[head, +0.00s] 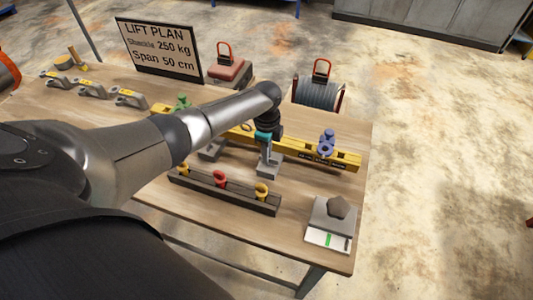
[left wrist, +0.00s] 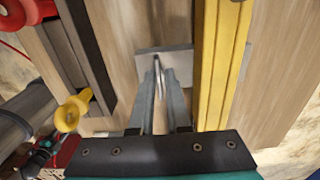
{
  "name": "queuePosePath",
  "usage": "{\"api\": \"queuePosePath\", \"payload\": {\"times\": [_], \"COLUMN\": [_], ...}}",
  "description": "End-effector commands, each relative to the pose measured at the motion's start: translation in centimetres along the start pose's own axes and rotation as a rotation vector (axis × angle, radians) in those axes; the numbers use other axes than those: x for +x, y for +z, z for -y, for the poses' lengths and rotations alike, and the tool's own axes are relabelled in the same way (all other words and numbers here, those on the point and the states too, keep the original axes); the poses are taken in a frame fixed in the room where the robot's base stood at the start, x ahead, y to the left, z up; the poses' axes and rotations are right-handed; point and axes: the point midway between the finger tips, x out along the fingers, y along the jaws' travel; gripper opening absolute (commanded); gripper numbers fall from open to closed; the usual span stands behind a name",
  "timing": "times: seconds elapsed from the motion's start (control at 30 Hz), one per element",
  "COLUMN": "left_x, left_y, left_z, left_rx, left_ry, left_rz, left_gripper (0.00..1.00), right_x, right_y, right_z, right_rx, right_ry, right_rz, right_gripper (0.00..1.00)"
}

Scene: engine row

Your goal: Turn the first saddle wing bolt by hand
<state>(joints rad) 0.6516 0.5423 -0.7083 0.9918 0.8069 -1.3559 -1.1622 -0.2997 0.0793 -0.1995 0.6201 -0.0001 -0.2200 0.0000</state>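A long yellow beam (head: 340,158) lies across the table on grey supports. A blue saddle with a bolt on top (head: 326,145) sits at the beam's right end. A green saddle (head: 182,103) shows near its left end, beyond my left arm. My left gripper (head: 266,170) points down beside the beam's middle, left of the blue saddle. In the left wrist view, its fingers (left wrist: 160,75) point at a grey plate (left wrist: 178,62) beside the yellow beam (left wrist: 223,60).
A dark rack (head: 228,196) with yellow and red eye bolts stands in front. A scale (head: 325,238) with a grey stone is at the front right. Shackles (head: 92,88), a lift plan sign (head: 160,50) and a ribbed drum (head: 318,94) stand farther back.

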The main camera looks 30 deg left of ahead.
Motion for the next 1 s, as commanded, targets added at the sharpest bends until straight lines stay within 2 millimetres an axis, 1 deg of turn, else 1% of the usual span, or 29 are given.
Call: {"api": "queuePosePath", "payload": {"times": [0.03, 0.2, 0.23, 0.47, 0.57, 0.67, 0.77, 0.87, 1.0], "left_x": [-0.2, 0.0, 0.0, 0.1, -0.3, -1.4, -3.0, -5.2, -8.5], "left_y": [0.0, 0.0, 0.0, 0.0, 0.0, 0.0, 0.1, 0.1, 0.1], "left_z": [0.2, 0.1, 0.0, -0.1, -0.1, 0.0, 0.0, 0.0, 0.1], "left_rx": [0.000, -0.001, -0.001, -0.002, -0.001, -0.001, -0.001, 0.000, 0.000], "left_ry": [-0.006, -0.002, -0.001, 0.001, 0.000, 0.000, -0.002, -0.003, -0.005], "left_rz": [-0.001, 0.000, 0.000, 0.000, 0.000, 0.000, 0.001, 0.001, 0.000], "left_gripper": [0.18, 0.37, 0.39, 0.39, 0.39, 0.39, 0.39, 0.39, 0.39], "right_x": [0.0, 0.0, 0.0, 0.0, -0.1, -0.4, -0.8, -1.1, -1.4], "right_y": [0.0, 0.0, 0.0, 0.0, 0.0, 0.0, -0.1, -0.1, -0.1], "right_z": [0.0, 0.0, 0.0, 0.0, 0.0, 0.0, 0.0, 0.0, 0.0], "right_rx": [0.000, 0.000, 0.000, 0.000, 0.000, -0.001, -0.001, -0.001, -0.001], "right_ry": [0.000, 0.000, 0.000, 0.000, 0.000, 0.000, 0.000, 0.000, 0.000], "right_rz": [0.000, 0.000, 0.000, 0.000, 0.000, 0.000, 0.000, 0.000, 0.000], "right_gripper": [0.50, 0.50, 0.50, 0.50, 0.50, 0.50, 0.50, 0.50, 0.50]}}
